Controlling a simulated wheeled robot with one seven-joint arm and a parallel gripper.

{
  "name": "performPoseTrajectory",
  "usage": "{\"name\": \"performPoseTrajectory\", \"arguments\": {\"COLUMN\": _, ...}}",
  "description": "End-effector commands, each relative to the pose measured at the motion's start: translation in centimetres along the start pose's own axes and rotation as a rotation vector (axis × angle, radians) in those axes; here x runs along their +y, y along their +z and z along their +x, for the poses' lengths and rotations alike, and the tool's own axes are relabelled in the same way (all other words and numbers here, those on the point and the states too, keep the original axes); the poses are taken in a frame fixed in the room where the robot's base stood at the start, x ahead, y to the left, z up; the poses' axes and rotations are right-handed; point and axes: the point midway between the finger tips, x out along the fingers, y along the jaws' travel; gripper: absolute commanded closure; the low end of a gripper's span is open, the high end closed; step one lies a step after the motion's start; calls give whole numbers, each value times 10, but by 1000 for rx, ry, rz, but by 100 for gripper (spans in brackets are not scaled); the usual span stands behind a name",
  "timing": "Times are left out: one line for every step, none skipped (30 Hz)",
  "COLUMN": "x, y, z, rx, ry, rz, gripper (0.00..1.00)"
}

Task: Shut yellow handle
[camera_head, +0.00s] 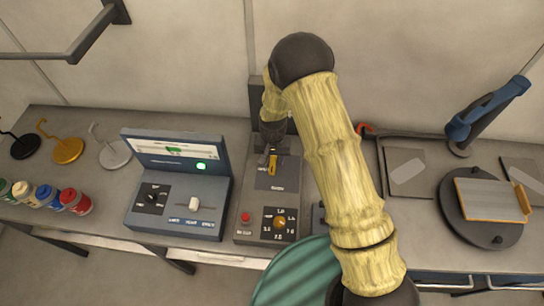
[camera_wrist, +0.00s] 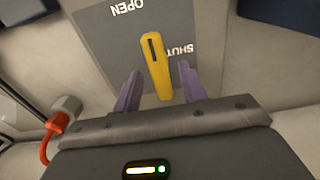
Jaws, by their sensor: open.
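The yellow handle (camera_wrist: 154,62) is a slim lever with a dark slot, on a grey plate (camera_wrist: 205,35) lettered OPEN and SHUT. In the wrist view it stands nearly upright, slightly tilted, with SHUT just to its right and OPEN at the upper left. My gripper (camera_wrist: 160,69) is open, its two purple fingers on either side of the handle. A gap shows on both sides, and I cannot tell the depth between them. In the head view the handle (camera_head: 272,162) shows small below my gripper (camera_head: 270,148), which hides part of it.
A blue console (camera_head: 180,205) with a screen and slider stands left of the handle's panel. A red button (camera_head: 245,217) and a dial (camera_head: 280,222) sit in front. An orange hooked part (camera_wrist: 50,135) shows at the wrist view's left. A round dark stand (camera_head: 470,228) is at right.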

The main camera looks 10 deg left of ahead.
Motion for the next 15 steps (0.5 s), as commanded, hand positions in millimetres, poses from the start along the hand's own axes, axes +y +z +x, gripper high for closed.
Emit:
{"name": "performPoseTrajectory", "arguments": {"x": 0, "y": 0, "z": 2, "rx": -1, "ry": 0, "rz": 0, "gripper": 58}}
{"name": "performPoseTrajectory", "arguments": {"x": 0, "y": 0, "z": 3, "rx": 0, "ry": 0, "rz": 0, "gripper": 58}}
{"name": "performPoseTrajectory", "arguments": {"x": 0, "y": 0, "z": 3, "rx": 0, "ry": 0, "rz": 0, "gripper": 58}}
{"name": "performPoseTrajectory", "arguments": {"x": 0, "y": 0, "z": 3, "rx": 0, "ry": 0, "rz": -1, "gripper": 58}}
{"name": "performPoseTrajectory", "arguments": {"x": 0, "y": 0, "z": 4, "rx": 0, "ry": 0, "rz": -1, "gripper": 58}}
{"name": "performPoseTrajectory", "arguments": {"x": -1, "y": 0, "z": 4, "rx": 1, "ry": 0, "rz": -2, "gripper": 58}}
{"name": "performPoseTrajectory", "arguments": {"x": -1, "y": 0, "z": 3, "rx": 0, "ry": 0, "rz": -2, "gripper": 58}}
{"name": "performPoseTrajectory", "arguments": {"x": -2, "y": 1, "z": 3, "rx": 0, "ry": 0, "rz": -3, "gripper": 58}}
{"name": "performPoseTrajectory", "arguments": {"x": -2, "y": 1, "z": 3, "rx": 0, "ry": 0, "rz": -4, "gripper": 58}}
{"name": "performPoseTrajectory", "arguments": {"x": -2, "y": 1, "z": 3, "rx": 0, "ry": 0, "rz": -4, "gripper": 62}}
{"name": "performPoseTrajectory", "arguments": {"x": -2, "y": 1, "z": 3, "rx": 0, "ry": 0, "rz": -5, "gripper": 68}}
{"name": "performPoseTrajectory", "arguments": {"x": -2, "y": 1, "z": 3, "rx": 0, "ry": 0, "rz": -5, "gripper": 76}}
{"name": "performPoseTrajectory", "arguments": {"x": -2, "y": 1, "z": 3, "rx": 0, "ry": 0, "rz": -5, "gripper": 82}}
{"name": "performPoseTrajectory", "arguments": {"x": -3, "y": 1, "z": 3, "rx": 0, "ry": 0, "rz": -5, "gripper": 88}}
{"name": "performPoseTrajectory", "arguments": {"x": -3, "y": 1, "z": 3, "rx": 0, "ry": 0, "rz": -6, "gripper": 96}}
